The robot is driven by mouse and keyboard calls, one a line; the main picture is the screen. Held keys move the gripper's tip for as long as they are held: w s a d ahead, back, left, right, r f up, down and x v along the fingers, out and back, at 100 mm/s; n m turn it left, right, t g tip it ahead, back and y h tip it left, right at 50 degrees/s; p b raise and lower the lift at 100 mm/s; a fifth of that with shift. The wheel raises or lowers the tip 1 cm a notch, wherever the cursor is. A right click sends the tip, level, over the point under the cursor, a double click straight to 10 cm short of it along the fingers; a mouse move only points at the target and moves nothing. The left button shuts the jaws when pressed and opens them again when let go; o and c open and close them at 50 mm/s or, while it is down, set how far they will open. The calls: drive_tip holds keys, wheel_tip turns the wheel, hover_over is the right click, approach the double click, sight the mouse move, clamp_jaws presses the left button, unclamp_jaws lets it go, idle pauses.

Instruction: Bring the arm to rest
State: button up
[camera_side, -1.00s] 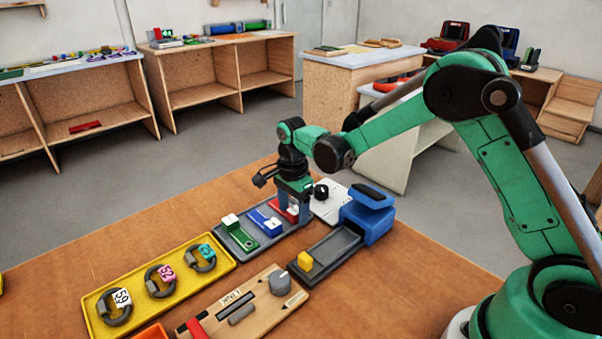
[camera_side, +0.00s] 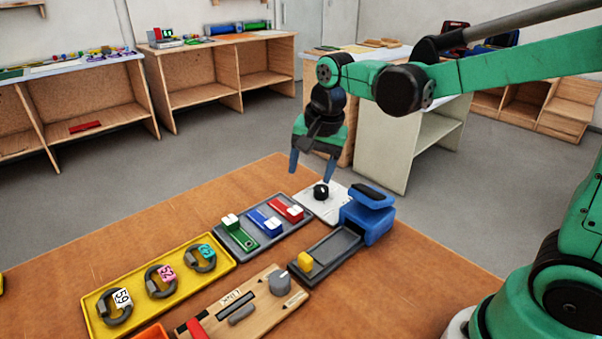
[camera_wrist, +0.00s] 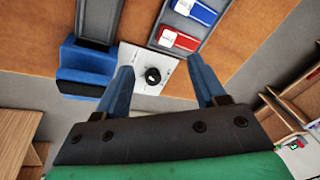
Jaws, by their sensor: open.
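My gripper (camera_side: 312,172) is open and empty in the side view, its blue fingers pointing down above the far end of the wooden table (camera_side: 400,270). It is raised clear of the white plate with a black knob (camera_side: 308,200), which lies just below it. In the wrist view the two blue fingers (camera_wrist: 162,85) stand wide apart, with the plate and its black knob (camera_wrist: 152,75) seen between them. Nothing is held.
A grey tray (camera_side: 262,243) holds green, blue and red pieces. Beside it are a blue device with a grey bed (camera_side: 368,215), a yellow tray with numbered rings (camera_side: 227,258) and a wooden board with a grey knob (camera_side: 262,312). The table's right side is bare.

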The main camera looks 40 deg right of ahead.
drive_tip(key=s+n+t, duration=0.4)
drive_tip(key=s+n, duration=0.5)
drive_tip(key=n, duration=0.2)
drive_tip(key=shift+a+r, duration=0.15)
drive_tip(key=shift+r, duration=0.1)
drive_tip(key=shift+o, duration=0.5)
